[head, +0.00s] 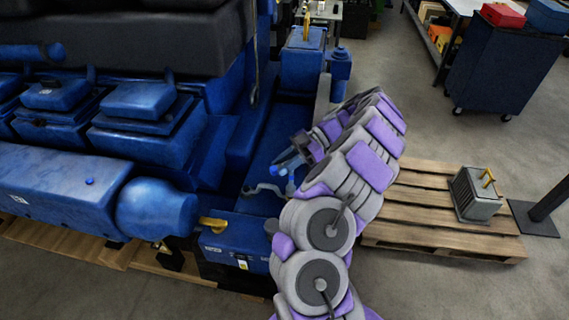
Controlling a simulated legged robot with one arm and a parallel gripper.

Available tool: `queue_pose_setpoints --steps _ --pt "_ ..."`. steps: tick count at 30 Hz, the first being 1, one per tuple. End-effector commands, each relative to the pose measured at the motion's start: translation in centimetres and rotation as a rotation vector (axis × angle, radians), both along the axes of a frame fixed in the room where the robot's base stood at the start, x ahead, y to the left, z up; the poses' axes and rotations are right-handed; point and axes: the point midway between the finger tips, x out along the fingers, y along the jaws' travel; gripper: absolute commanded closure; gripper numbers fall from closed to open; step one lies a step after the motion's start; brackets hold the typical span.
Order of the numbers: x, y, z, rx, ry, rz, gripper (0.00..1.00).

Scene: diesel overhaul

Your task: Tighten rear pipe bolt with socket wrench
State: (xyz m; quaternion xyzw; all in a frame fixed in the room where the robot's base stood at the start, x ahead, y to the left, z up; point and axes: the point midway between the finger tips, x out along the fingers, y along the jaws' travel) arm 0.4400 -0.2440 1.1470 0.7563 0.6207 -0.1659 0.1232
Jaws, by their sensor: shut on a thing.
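My gripper (291,158) is at the end of my grey and purple arm, low over the blue recess beside the engine. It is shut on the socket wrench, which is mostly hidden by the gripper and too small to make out. A thin pale curved pipe (262,189) lies just below and left of the gripper, with small light-blue parts (288,181) close by. The rear pipe bolt cannot be told apart at this size. I cannot tell whether the wrench touches it.
The large blue engine (150,120) fills the left side. A wooden pallet (435,205) with a grey ribbed box (473,196) with a yellow handle stands at right. A blue cart (505,65) stands at the back right. Grey floor (430,130) between them is clear.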

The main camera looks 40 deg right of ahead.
Motion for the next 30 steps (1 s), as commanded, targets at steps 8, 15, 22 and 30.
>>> queue_pose_setpoints --steps 8,15,22,30 --pt "0.0 0.0 -1.3 0.001 0.0 0.0 1.0" --pt "0.0 -0.1 -1.1 0.001 -0.003 -0.057 1.0" --pt "0.2 -0.3 -1.1 0.003 -0.006 -0.201 1.0" --pt "0.6 -0.6 -1.2 0.003 -0.003 -0.376 1.0"
